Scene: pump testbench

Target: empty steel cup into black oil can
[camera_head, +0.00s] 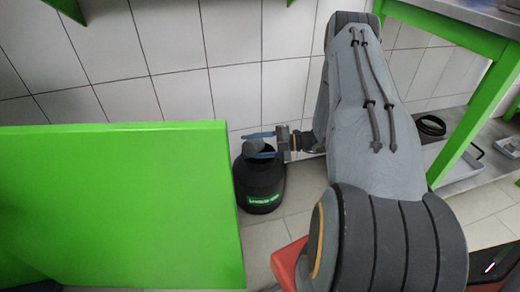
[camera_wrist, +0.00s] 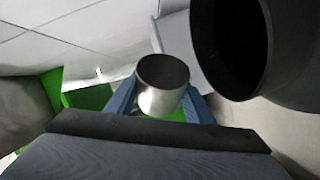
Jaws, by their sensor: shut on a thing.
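The black oil can (camera_head: 262,190) stands on the tiled floor against the wall and has a green label. In the wrist view its dark, open mouth (camera_wrist: 238,40) fills the upper right, close beside the cup. The steel cup (camera_wrist: 163,98) is a small shiny cylinder between the blue fingers of my gripper (camera_wrist: 160,104). In the head view the cup (camera_head: 252,147) and my gripper (camera_head: 262,144) are at the top of the can, over its mouth. My gripper is shut on the cup, which looks tilted. The cup's inside looks dark grey; I cannot tell its contents.
A bright green panel (camera_head: 110,205) stands left of the can. A green-legged table (camera_head: 470,130) stands at the right, with a black coil (camera_head: 431,126) and a grey tray (camera_head: 460,168) beneath it. The tiled wall (camera_head: 165,60) is close behind the can.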

